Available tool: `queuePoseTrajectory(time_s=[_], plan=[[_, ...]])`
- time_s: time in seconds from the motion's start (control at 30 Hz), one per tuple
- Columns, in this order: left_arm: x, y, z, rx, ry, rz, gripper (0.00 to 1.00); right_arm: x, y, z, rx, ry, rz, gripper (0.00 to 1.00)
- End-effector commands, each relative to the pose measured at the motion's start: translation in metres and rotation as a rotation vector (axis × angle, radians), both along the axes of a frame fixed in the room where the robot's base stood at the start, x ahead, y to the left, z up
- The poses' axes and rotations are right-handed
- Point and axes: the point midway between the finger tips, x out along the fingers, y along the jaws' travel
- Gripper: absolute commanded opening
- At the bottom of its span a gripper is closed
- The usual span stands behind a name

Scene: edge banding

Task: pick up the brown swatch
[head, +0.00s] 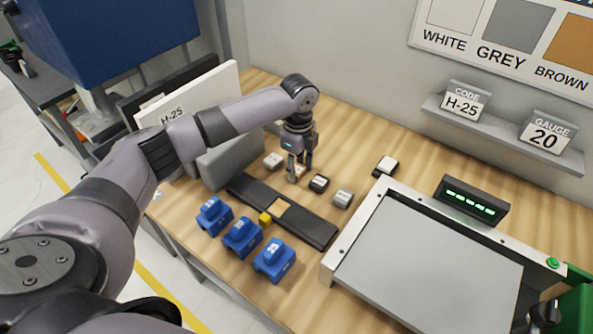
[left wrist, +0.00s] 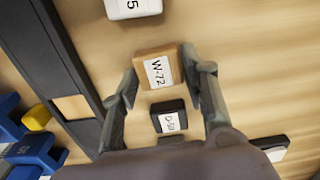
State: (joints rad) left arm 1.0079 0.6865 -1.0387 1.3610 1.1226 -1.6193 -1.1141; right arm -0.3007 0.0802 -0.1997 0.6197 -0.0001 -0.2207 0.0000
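The brown swatch (left wrist: 158,68) is a small brown block with a white label reading W-72, lying on the wooden bench in the left wrist view. In the head view it is mostly hidden by my left gripper (head: 299,172), which points down at the bench. In the left wrist view my left gripper (left wrist: 160,64) is open, with one fingertip close to each side of the brown swatch. Whether the fingers touch it cannot be told. My right gripper is not in view.
A black swatch (head: 318,184), a grey swatch (head: 343,198) and a pale swatch (head: 273,160) lie close by. A dark strip (head: 310,228), several blue blocks (head: 242,238) and a yellow piece (head: 265,219) are in front. A grey-topped machine (head: 430,265) stands right.

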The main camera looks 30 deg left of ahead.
Motion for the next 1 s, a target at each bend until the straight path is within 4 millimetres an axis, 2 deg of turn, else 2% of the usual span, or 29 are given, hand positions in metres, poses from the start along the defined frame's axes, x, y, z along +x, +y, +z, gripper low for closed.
queuePoseTrajectory(time_s=[0.3,0.67,0.87,1.0], plan=[[0.000,0.000,0.000,0.000,0.000,0.000,0.18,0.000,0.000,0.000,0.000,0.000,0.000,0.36],[0.001,0.000,0.006,0.000,-0.001,0.000,0.18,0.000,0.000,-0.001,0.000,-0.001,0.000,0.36],[0.001,0.000,0.031,0.000,-0.005,0.000,0.18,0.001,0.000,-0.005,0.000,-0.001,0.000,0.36],[0.002,0.000,0.066,-0.001,-0.007,0.000,0.18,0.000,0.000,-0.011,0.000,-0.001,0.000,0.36]])
